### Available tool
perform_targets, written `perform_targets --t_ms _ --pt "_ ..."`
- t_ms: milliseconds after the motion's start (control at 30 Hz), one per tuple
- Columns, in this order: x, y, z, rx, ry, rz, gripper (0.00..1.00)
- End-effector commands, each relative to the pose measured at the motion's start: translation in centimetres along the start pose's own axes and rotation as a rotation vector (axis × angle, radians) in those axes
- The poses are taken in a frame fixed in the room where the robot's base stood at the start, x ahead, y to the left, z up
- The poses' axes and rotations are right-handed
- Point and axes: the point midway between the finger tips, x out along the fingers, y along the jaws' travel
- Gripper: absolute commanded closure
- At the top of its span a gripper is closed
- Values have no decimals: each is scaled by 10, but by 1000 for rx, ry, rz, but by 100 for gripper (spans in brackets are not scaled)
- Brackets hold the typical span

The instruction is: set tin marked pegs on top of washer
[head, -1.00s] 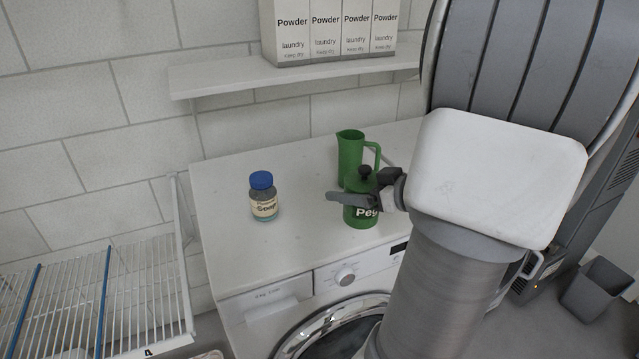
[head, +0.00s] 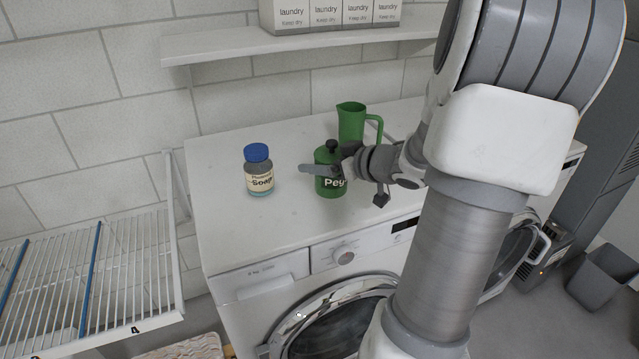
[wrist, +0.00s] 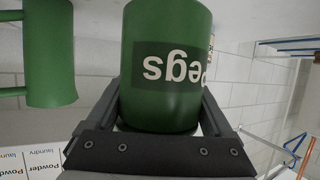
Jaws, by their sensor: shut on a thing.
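My gripper (head: 325,169) is shut on the tin, coming from the right. In the wrist view the tin (wrist: 165,85) appears upside down between the two fingers of my gripper (wrist: 163,100), and its base is cut off by the frame.
A blue-capped soap jar (head: 258,172) stands left of the tin. A green jug (head: 351,124) stands close behind it. Powder boxes (head: 325,14) sit on a wall shelf (head: 240,45) above. A wire rack (head: 75,275) is at left.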

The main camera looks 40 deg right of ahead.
Motion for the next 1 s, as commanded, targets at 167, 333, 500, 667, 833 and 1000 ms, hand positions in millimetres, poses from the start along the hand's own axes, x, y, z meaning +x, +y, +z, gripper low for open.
perform_targets --t_ms 167,333,500,667,833,1000 --pt "10 0 4 -1 1 1 71" --pt "18 0 26 2 0 1 71" --pt "24 0 39 1 1 1 71" --pt "23 0 37 -1 1 1 71" --pt "24 0 40 0 0 0 71" --pt "24 0 40 0 0 1 0"
